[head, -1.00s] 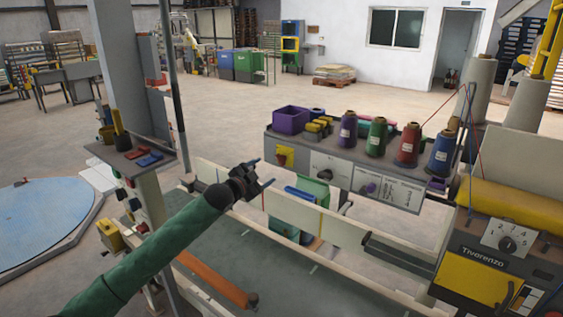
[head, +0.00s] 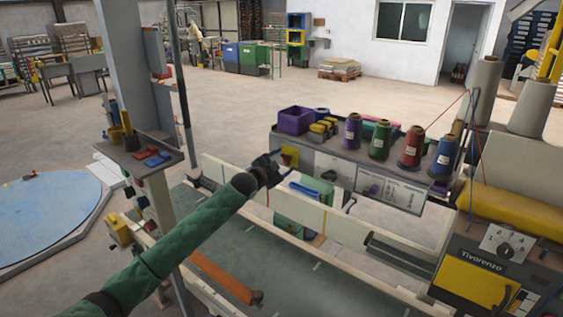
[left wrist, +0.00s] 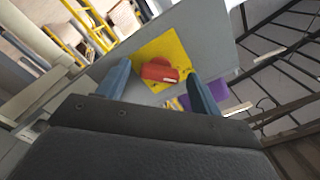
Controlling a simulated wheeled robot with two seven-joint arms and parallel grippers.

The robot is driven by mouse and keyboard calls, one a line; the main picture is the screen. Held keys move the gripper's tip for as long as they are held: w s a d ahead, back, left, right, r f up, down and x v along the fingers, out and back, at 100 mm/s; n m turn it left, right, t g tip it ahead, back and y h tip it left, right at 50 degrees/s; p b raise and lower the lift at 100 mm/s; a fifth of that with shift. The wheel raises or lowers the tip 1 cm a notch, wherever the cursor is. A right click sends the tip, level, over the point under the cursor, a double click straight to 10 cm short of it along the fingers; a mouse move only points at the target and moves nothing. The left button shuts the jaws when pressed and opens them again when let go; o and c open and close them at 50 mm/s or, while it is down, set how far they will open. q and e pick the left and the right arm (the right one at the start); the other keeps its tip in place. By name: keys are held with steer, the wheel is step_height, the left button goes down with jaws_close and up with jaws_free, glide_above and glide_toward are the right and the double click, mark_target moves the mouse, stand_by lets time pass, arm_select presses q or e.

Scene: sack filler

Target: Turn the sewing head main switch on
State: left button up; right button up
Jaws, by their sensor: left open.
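A red rotary switch knob (left wrist: 159,72) sits on a yellow plate (left wrist: 171,47) on a grey panel in the left wrist view. Its raised handle lies nearly crosswise between the fingers. In the head view the yellow plate (head: 290,152) is on the left end of the front of the grey control box (head: 334,168), and my gripper partly covers it. My left gripper (head: 276,160) is open and points at this plate. In the left wrist view its two blue fingers (left wrist: 159,76) stand either side of the knob, with nothing held. Contact cannot be told. My right gripper is out of view.
Several thread cones, including a purple one (head: 353,132), and a purple bin (head: 296,120) stand on the control box. A machine with a numbered dial (head: 506,250) is at the right. A long cream rail (head: 300,211) runs below my gripper.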

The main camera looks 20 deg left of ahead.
arm_select(q)
steer(key=c, duration=1)
